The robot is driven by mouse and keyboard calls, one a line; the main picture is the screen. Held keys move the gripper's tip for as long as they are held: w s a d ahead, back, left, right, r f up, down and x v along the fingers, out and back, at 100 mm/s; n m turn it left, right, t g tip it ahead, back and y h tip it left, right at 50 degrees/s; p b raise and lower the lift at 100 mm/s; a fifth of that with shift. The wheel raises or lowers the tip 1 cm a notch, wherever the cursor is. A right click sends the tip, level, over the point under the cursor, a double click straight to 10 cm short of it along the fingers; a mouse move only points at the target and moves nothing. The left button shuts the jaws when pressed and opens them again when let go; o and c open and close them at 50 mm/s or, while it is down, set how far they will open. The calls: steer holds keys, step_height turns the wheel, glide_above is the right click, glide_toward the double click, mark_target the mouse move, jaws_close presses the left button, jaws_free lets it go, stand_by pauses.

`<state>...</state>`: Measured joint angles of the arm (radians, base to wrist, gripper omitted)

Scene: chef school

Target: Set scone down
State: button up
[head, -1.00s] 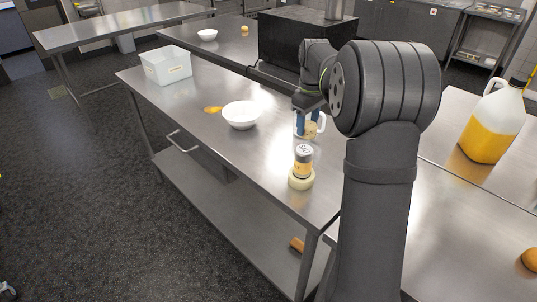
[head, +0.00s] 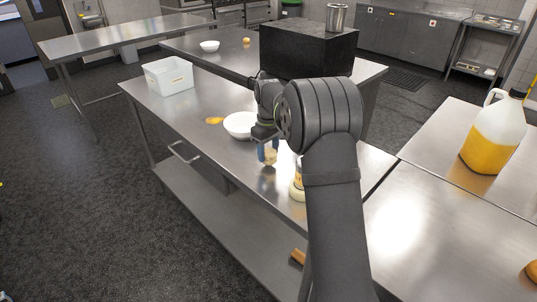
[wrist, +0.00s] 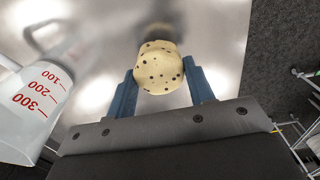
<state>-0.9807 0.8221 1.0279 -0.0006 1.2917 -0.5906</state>
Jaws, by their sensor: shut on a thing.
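My gripper (wrist: 160,82) is shut on a pale round scone (wrist: 159,66) with dark specks, with one blue finger on each side of it. In the head view the scone (head: 269,158) shows low between the blue fingers of my gripper (head: 268,154), over the steel worktable (head: 208,98), right of a white bowl and near the front edge. A dark reflection shows beside it in the wrist view. I cannot tell whether the scone touches the tabletop.
A clear measuring jug (wrist: 38,100) with red marks stands close left in the wrist view. A white bowl (head: 239,125), orange item (head: 214,121) and white bin (head: 169,76) stand farther left. A partly hidden shaker (head: 298,178) is right of my gripper. Open steel lies between.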

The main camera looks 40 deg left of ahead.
mark_target(269, 151)
steer(key=shift+f, duration=0.8)
steer(key=shift+f, duration=0.1)
steer(key=o, duration=1)
steer(key=shift+f, duration=0.1)
steer(key=shift+c, duration=0.2)
step_height(269, 151, up, 12)
steer(key=shift+r, duration=0.2)
